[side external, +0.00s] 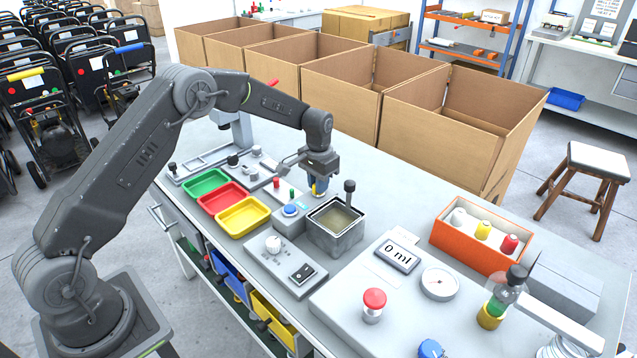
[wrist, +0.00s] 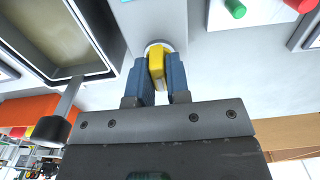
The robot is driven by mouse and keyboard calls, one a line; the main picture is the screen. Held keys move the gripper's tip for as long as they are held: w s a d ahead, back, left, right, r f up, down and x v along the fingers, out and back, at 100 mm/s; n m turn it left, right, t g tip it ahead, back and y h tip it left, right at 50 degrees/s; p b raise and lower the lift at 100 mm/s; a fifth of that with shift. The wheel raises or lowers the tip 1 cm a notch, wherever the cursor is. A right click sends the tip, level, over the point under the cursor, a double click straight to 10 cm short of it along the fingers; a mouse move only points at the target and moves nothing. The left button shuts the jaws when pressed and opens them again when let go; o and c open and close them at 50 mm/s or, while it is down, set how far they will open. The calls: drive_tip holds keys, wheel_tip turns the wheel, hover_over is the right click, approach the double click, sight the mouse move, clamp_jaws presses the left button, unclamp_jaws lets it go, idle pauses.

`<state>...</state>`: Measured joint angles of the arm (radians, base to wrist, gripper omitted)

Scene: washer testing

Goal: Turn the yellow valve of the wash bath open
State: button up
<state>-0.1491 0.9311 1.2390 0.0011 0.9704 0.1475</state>
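The yellow valve (wrist: 157,61) sits on a round pale mount on the grey wall of the wash-bath unit in the wrist view. My gripper (wrist: 160,75) has blue fingers on both sides of the valve's handle and looks shut on it, with no clear gap showing. In the side view my gripper (side external: 318,188) points down just behind the wash bath (side external: 337,237), and a bit of yellow shows at its fingertips. The wash bath is a grey square tank with murky liquid in it; it also shows at upper left in the wrist view (wrist: 112,72).
A black-knobbed post (side external: 349,187) rises at the bath's back corner, close to my gripper. Green, red and yellow trays (side external: 243,217) lie further left. Large cardboard boxes (side external: 455,130) stand behind the table.

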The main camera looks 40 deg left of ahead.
clamp_jaws()
drive_tip(key=shift+m, duration=0.3)
drive_tip(key=m, duration=1.7)
drive_tip(key=shift+m, duration=0.3)
idle(0.4)
